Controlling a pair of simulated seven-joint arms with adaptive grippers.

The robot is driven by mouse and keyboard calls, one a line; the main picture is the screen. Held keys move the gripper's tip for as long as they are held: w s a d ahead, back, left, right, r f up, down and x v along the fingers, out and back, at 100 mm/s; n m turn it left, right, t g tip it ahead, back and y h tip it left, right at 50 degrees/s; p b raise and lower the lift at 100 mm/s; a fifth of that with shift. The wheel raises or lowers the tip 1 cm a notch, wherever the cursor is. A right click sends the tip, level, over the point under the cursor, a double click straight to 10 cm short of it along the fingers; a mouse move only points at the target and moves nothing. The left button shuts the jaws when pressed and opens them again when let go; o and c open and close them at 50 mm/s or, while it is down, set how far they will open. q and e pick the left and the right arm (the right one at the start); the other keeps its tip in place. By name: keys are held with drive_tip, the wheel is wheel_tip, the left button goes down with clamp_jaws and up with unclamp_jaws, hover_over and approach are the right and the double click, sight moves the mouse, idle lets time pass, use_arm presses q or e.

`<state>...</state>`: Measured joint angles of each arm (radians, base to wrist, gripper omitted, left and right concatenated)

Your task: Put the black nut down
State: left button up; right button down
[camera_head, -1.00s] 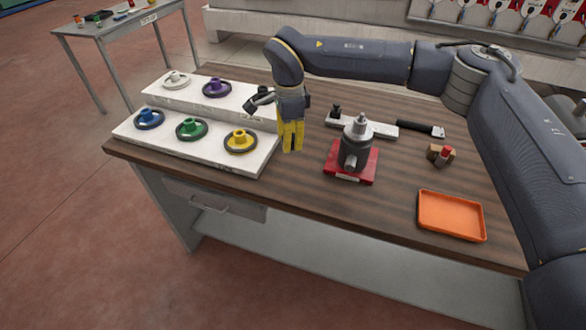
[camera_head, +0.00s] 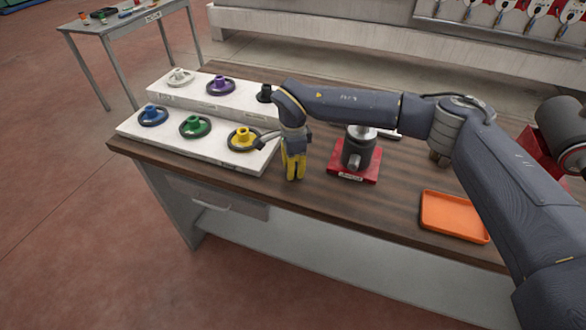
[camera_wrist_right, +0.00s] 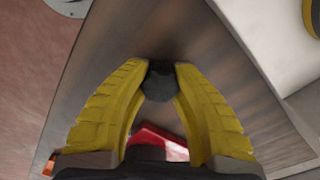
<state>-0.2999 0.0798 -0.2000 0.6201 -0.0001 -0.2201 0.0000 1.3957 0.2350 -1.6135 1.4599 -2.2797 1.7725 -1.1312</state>
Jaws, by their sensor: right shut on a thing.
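My right gripper (camera_head: 294,168) points down over the wooden table, between the white rack and the red stand. In the right wrist view its yellow fingers (camera_wrist_right: 159,72) are shut on the black nut (camera_wrist_right: 158,82), a dark faceted piece at the fingertips. The table surface shows around it; I cannot tell whether the nut touches the wood. In the head view the fingers hide the nut. My left gripper is not in view.
The two-tier white rack (camera_head: 128,129) holds several coloured wheel-like parts, with a black piece (camera_head: 264,93) on the rear tier. A red stand (camera_head: 346,176) with a grey holder (camera_head: 357,152) is close right. An orange tray (camera_head: 453,238) lies farther right. Front table strip is clear.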

drive_tip(key=shift+f, duration=0.25)
drive_tip(key=shift+f, duration=0.1)
drive_tip(key=c, duration=1.2)
unclamp_jaws()
wheel_tip(320, 180, up, 12)
drive_tip(key=shift+r, duration=0.1)
